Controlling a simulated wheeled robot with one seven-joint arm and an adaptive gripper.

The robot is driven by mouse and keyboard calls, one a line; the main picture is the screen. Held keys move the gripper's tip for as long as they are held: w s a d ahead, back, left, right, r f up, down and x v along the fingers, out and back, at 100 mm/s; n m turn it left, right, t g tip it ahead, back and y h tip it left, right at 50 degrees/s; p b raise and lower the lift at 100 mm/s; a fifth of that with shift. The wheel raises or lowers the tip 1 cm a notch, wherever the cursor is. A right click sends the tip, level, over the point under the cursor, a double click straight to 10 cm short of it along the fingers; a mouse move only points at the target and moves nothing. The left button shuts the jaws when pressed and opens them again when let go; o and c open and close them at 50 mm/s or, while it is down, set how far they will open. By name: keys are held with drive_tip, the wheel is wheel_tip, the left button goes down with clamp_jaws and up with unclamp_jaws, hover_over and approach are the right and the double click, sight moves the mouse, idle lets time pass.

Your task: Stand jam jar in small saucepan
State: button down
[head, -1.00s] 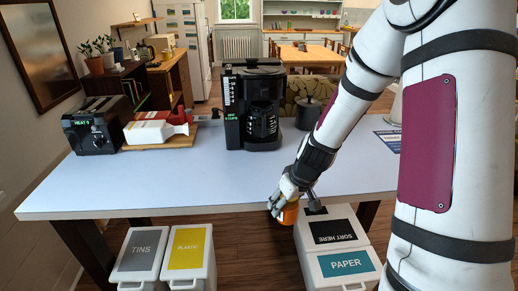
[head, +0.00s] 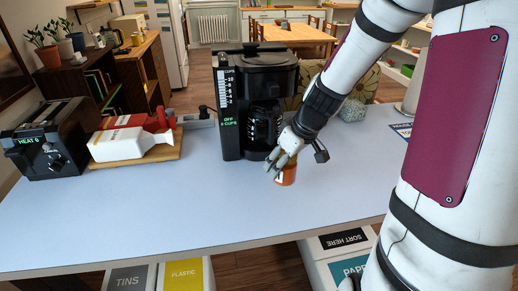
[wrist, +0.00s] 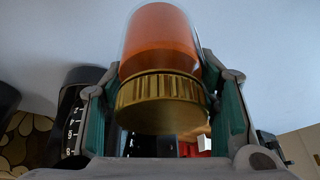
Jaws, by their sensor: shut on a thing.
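The jam jar (head: 287,174), with orange contents, is between the fingers of my gripper (head: 280,162). In the wrist view, its gold lid (wrist: 160,103) faces the camera and the orange glass (wrist: 160,40) lies beyond, with green finger pads on both sides. My gripper is shut on the jar over the table, in front of the coffee maker. I cannot tell whether the jar touches the tabletop. No small saucepan can be made out now; my arm hides part of the table right of the coffee maker.
The black coffee maker (head: 240,105) stands close behind the jar. The blue-grey table (head: 140,215) is clear in front. Bins (head: 183,275) stand below its front edge.

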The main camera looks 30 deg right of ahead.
drive_tip(key=w+a, duration=0.3)
drive_tip(key=w, duration=0.1)
drive_tip(key=w+a+f, duration=0.1)
drive_tip(key=w+a, duration=0.2)
drive_tip(key=w, duration=0.2)
drive_tip(key=w+a, duration=0.3)
drive_tip(key=w, duration=0.1)
drive_tip(key=shift+w+f, duration=0.15)
drive_tip(key=shift+w, duration=0.05)
drive_tip(key=shift+w+a+f, duration=0.15)
drive_tip(key=shift+w, duration=0.05)
drive_tip(key=shift+f, duration=1.6)
drive_tip(key=shift+f, duration=0.15)
drive_tip(key=c, duration=0.6)
unclamp_jaws()
drive_tip(key=shift+s, duration=0.1)
